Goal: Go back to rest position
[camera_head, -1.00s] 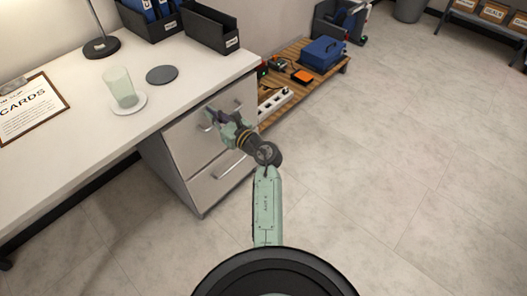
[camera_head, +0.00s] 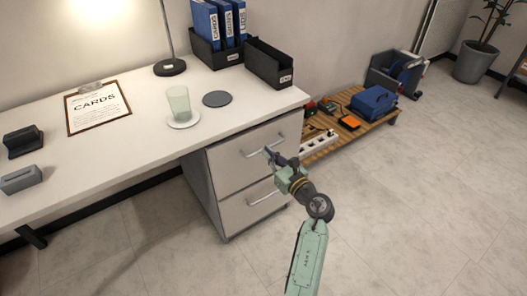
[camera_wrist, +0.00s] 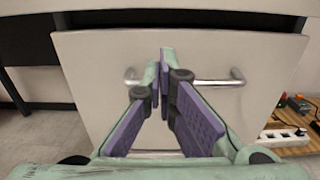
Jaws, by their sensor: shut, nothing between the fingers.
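My gripper (camera_head: 268,154) is in front of the white drawer unit under the desk, close to the handle (camera_head: 265,147) of the upper drawer. In the wrist view, my gripper's purple-padded fingers (camera_wrist: 165,72) meet at their tips with nothing between them. The upper drawer front (camera_wrist: 100,55) and its bar handle (camera_wrist: 215,82) are behind the fingers. I cannot tell whether the fingers touch the handle.
The desk (camera_head: 130,150) holds a glass (camera_head: 179,103) on a saucer, a dark round coaster (camera_head: 217,99), a clipboard (camera_head: 97,106), a lamp and binders. A low wooden pallet (camera_head: 335,142) with tools stands right of the drawers. The floor (camera_head: 420,200) at right is clear.

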